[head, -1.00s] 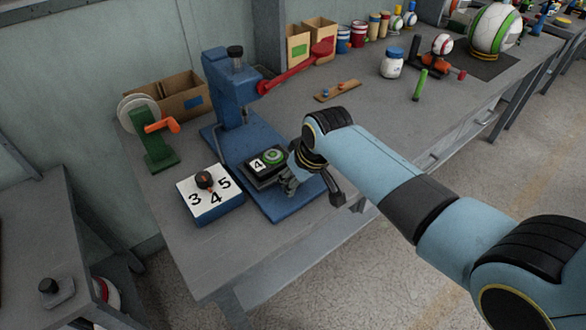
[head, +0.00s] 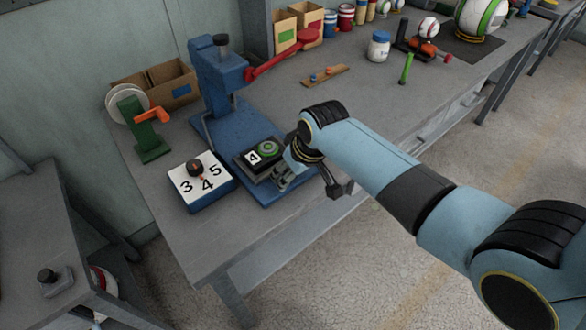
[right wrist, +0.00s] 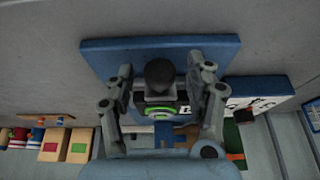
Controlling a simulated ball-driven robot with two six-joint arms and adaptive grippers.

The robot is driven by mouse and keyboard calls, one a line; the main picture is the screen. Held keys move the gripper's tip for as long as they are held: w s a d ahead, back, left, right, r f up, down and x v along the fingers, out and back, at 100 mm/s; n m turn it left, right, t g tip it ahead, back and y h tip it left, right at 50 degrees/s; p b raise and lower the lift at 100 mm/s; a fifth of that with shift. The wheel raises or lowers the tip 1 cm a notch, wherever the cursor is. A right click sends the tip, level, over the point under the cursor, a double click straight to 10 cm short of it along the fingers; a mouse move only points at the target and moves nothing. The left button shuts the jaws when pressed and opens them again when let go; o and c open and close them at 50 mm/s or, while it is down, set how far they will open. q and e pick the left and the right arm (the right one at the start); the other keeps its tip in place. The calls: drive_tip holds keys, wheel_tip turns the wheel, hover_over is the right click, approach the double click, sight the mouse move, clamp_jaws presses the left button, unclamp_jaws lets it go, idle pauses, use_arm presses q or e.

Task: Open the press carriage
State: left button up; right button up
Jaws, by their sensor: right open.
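The blue press (head: 222,80) stands on the workbench with a red lever arm. Its dark carriage (head: 248,166) sits on the blue base plate and bears a white "4" label and a green-ringed round piece (head: 267,148). My right gripper (head: 281,180) is at the carriage's front side, low over the base plate. In the right wrist view a black knob (right wrist: 160,72) lies between the two open fingers, with gaps on both sides. I cannot tell whether the fingers touch it. The gripper partly hides the carriage's front in the head view. My left gripper is out of view.
A number box (head: 201,183) with a dial stands left of the base plate. A green stand with an orange crank (head: 146,125) and a cardboard box (head: 172,85) are behind it. A wooden strip (head: 325,76) lies to the right. The bench's front edge is close to my gripper.

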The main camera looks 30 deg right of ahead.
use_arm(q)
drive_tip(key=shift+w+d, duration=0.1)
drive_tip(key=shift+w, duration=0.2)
use_arm(e)
drive_tip(key=v, duration=1.2)
drive_tip(key=s+d+f+g+b, duration=0.1)
drive_tip(key=s+f+b, duration=0.4)
drive_tip(key=f, duration=0.6)
drive_tip(key=s+d+f+g+b, duration=0.1)
drive_tip(key=s+f+g+b, duration=0.15)
drive_tip(key=s+f, duration=0.6)
drive_tip(key=s+f+g+b, duration=0.1)
drive_tip(key=s+f+b, duration=0.25)
drive_tip(key=f, duration=0.95)
use_arm(q)
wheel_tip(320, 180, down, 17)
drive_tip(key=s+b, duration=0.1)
drive_tip(key=b, duration=0.4)
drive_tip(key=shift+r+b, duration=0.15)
drive_tip(key=shift+b, duration=0.15)
use_arm(e)
drive_tip(key=s+d+f, duration=0.1)
drive_tip(key=s+f, duration=0.8)
drive_tip(key=s, duration=0.2)
drive_tip(key=s+d+f+m+h, duration=0.1)
drive_tip(key=s+d+f, duration=0.1)
drive_tip(key=s+f, duration=0.8)
drive_tip(key=shift+s+d+t, duration=0.35)
drive_tip(key=shift+s, duration=0.55)
